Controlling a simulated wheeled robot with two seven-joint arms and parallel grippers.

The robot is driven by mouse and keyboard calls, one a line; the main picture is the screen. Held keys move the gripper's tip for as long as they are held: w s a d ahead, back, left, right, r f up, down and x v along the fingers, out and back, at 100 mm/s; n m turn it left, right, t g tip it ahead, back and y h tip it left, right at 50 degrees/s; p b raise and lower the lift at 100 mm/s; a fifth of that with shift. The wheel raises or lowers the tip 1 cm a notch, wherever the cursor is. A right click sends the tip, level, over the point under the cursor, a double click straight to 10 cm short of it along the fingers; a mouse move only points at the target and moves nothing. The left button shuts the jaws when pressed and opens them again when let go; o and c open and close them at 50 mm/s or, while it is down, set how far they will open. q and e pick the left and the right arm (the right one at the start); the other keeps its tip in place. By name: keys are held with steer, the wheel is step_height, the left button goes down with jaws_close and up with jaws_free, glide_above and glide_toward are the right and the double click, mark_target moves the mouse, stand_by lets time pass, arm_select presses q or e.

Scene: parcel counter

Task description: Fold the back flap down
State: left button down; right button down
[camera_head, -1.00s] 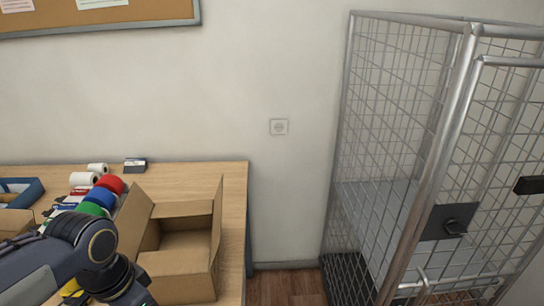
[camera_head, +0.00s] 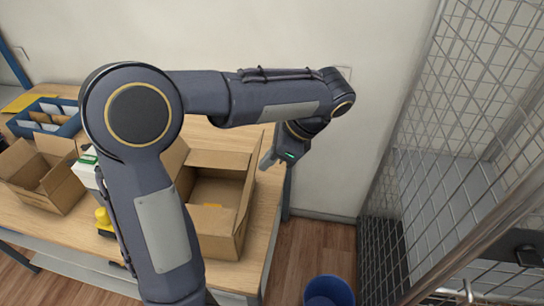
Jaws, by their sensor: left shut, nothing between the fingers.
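The open cardboard box stands on the wooden counter, with its right wall (camera_head: 240,228) toward the counter's right end. Its back flap (camera_head: 220,159) stands up along the far edge and is not folded over the opening. The left flap (camera_head: 176,157) stands up too, partly hidden by my arm. My left arm arches over the counter and hides the box's left side. My left gripper (camera_head: 268,162) is shut and empty, pointing down just right of the back flap; whether it touches the flap I cannot tell. My right gripper is not in view.
A smaller open box (camera_head: 62,198), a blue tray (camera_head: 62,128) and a yellow object (camera_head: 103,218) are on the counter at left. A wire cage (camera_head: 440,190) stands at right. A blue bin (camera_head: 328,291) is on the floor between.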

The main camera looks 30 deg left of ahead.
mark_target(254, 172)
arm_select(q)
steer(key=b+x, duration=0.5)
steer(key=shift+s+a+b, duration=0.1)
steer(key=shift+a+b, duration=0.2)
steer(key=shift+a, duration=0.05)
steer(key=s+a+f+b, duration=0.3)
steer(key=a+f+b, duration=0.1)
steer(key=a, duration=0.4)
steer(key=shift+s+f, duration=0.2)
steer(key=shift+f, duration=0.55)
